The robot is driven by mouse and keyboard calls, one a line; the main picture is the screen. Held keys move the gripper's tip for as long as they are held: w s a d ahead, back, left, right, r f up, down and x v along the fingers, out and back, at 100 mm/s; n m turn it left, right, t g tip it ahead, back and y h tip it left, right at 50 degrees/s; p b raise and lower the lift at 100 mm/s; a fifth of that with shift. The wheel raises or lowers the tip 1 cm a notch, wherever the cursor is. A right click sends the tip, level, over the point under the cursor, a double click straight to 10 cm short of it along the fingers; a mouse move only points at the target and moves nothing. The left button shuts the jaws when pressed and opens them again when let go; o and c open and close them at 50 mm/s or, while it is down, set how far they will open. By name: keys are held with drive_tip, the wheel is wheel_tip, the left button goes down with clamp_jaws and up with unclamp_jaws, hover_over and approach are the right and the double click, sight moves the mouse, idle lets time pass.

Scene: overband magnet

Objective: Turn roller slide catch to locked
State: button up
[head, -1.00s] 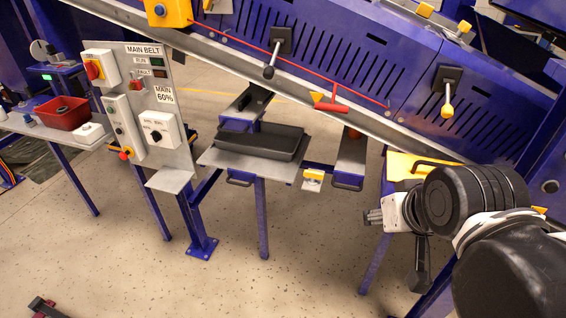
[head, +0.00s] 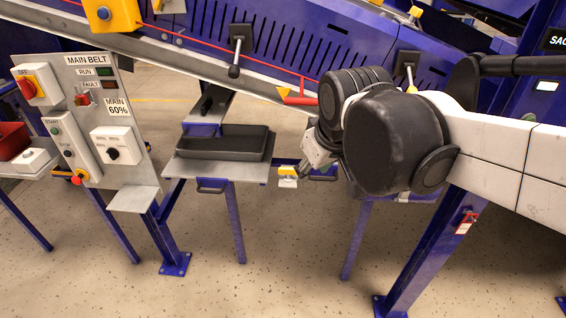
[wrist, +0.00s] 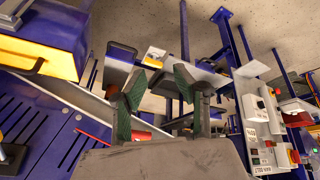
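A small yellow-topped pale block (head: 288,171) sits at the right end of the grey shelf that bears a black tray (head: 228,143); it may be the roller slide catch, but no label is readable. It also shows in the wrist view as a yellow and white piece (wrist: 153,57). My gripper (head: 308,166) is just right of this block in the head view, partly hidden behind my own wrist. In the wrist view my gripper (wrist: 160,88) has its two green-padded fingers apart with nothing between them. Whether the block is turned to locked cannot be told.
The sloping blue conveyor frame (head: 290,40) with a red handle (head: 300,100) runs above the shelf. A control panel (head: 105,115) marked MAIN BELT stands at the left. Blue legs stand below; the floor in front is clear.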

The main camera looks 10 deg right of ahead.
drive_tip(key=w+a+f+n+g+h+b, duration=0.1)
drive_tip(key=w+a+f+n+g, duration=0.2)
drive_tip(key=w+f, duration=0.45)
drive_tip(key=w+a+f+n, duration=0.4)
drive_tip(key=w+a, duration=0.1)
drive_tip(key=w, duration=0.5)
drive_tip(key=w+a+f+n+g+h+b, duration=0.1)
drive_tip(key=w+a+f+n+g, duration=0.2)
drive_tip(key=w+f, duration=0.45)
drive_tip(key=n+g+h+p, duration=0.1)
drive_tip(key=h+p, duration=0.1)
drive_tip(key=p, duration=0.2)
approach(284, 168)
drive_tip(key=x, duration=0.3)
drive_tip(key=d+x, duration=0.1)
drive_tip(key=x, duration=0.2)
drive_tip(key=shift+s+d+f, duration=0.1)
drive_tip(key=shift+s+d, duration=0.05)
drive_tip(key=shift+s, duration=0.15)
drive_tip(key=shift+x, duration=0.95)
drive_tip(key=shift+d+f, duration=0.25)
drive_tip(key=shift+f, duration=0.35)
drive_tip(key=shift+c, duration=0.5)
clamp_jaws()
